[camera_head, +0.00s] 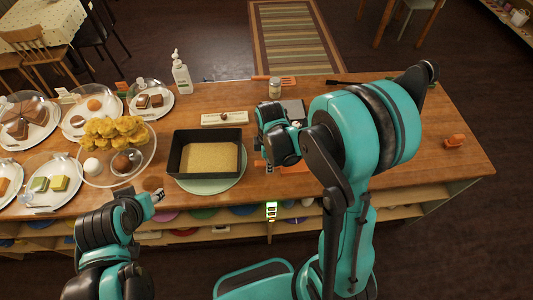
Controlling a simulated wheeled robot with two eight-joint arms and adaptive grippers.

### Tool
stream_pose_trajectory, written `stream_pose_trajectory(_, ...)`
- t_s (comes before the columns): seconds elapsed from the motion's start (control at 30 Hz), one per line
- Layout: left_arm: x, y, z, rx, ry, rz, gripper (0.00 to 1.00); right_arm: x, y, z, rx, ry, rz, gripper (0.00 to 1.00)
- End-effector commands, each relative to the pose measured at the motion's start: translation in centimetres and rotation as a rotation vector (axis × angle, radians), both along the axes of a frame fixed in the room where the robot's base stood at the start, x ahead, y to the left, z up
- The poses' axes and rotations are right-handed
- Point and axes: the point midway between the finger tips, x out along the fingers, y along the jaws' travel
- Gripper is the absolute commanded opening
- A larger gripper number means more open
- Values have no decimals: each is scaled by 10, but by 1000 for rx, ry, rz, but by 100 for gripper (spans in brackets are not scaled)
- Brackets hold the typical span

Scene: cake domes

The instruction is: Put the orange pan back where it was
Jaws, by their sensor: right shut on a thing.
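My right gripper (266,165) is over the counter, just right of the black square pan. It is shut on an orange thing (293,169), which I take to be the orange pan. Only small orange parts show beside the gripper and under my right arm; the rest is hidden. I cannot tell whether it touches the counter. My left gripper (156,196) is at the counter's front edge, below the glass bowl; its jaw opening is not clear. It appears to hold nothing.
A black square pan (177,153) with a yellowish filling stands on a pale green plate (205,186). Left are a glass bowl (146,166) and several domed cake plates. A pump bottle (181,75), jar (274,88) and orange spatula (284,80) are behind. The counter's right end is mostly clear.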

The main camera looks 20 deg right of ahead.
Motion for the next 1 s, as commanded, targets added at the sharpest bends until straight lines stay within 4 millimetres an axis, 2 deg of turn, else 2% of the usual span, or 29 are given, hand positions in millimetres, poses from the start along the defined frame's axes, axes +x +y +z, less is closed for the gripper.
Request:
stream_pose_trajectory(0.33, 0, 0, -7, 0, 0, 0, 42, 0, 0, -3, -1, 0, -2, 0)
stream_pose_trajectory(0.47, 0, 0, -19, 0, 0, 0, 42, 0, 0, -16, -1, 0, -2, 0)
stream_pose_trajectory(0.8, 0, 0, -62, 0, 0, 0, 42, 0, 0, -62, 0, 0, -3, 0)
stream_pose_trajectory(1.0, 0, 0, -72, 0, 0, 0, 42, 0, 0, -72, 0, 0, -3, 0)
